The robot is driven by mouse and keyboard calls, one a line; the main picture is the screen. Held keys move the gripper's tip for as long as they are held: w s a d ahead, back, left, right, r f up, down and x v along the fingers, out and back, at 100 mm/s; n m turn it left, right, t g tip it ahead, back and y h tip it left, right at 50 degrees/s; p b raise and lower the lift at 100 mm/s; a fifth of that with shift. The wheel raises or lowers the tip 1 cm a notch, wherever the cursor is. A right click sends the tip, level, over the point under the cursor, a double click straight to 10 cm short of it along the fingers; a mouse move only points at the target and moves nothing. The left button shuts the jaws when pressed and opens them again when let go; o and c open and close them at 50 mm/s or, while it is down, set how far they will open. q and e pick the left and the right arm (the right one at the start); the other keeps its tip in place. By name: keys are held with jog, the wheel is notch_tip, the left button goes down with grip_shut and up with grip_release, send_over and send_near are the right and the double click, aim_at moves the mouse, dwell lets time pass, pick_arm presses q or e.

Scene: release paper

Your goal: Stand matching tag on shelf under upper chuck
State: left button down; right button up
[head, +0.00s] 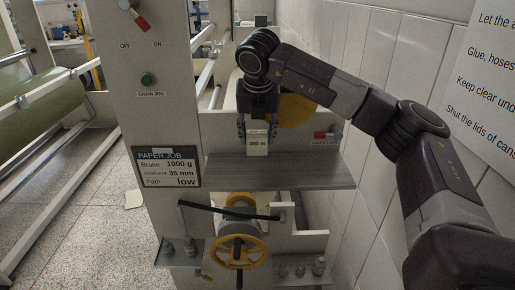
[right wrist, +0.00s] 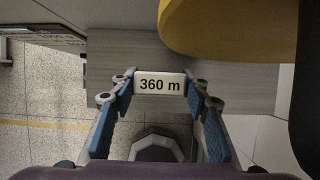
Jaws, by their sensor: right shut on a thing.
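My right gripper (head: 257,128) is shut on a small pale tag (head: 257,143). In the right wrist view the tag (right wrist: 160,84) reads "360 m" and sits between the two blue-padded fingers (right wrist: 161,88). The tag is upright at the back of the grey shelf (head: 285,176), which also shows in the right wrist view (right wrist: 110,50). I cannot tell whether its foot touches the shelf. A yellow round part (head: 299,110), seemingly the upper chuck, is partly hidden behind my right arm; it also shows in the right wrist view (right wrist: 220,28). My left gripper is out of view.
A job plate (head: 166,167) reads brake 1000 g, shaft end 35 mm, path low. Below the shelf are a yellow handwheel (head: 237,262) and side ledges with several metal pieces (head: 318,266). A tiled wall (head: 350,160) stands close on the right. The shelf's front is clear.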

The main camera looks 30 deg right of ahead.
aim_at(258, 155)
jog(key=shift+s+f, duration=0.15)
jog(key=shift+f, duration=0.8)
jog(key=f+p, duration=0.1)
jog(key=f, duration=0.1)
jog(key=f+p, duration=0.1)
jog(key=f, duration=0.1)
jog(key=shift+w+d+f, duration=0.1)
jog(key=shift+w, duration=0.1)
jog(key=shift+w+d+f, duration=0.1)
jog(key=shift+w+f, duration=0.05)
jog(key=shift+f, duration=0.05)
jog(key=shift+f, duration=0.1)
jog(key=shift+f, duration=0.15)
jog(key=o, duration=1.1)
jog(key=shift+o, duration=0.2)
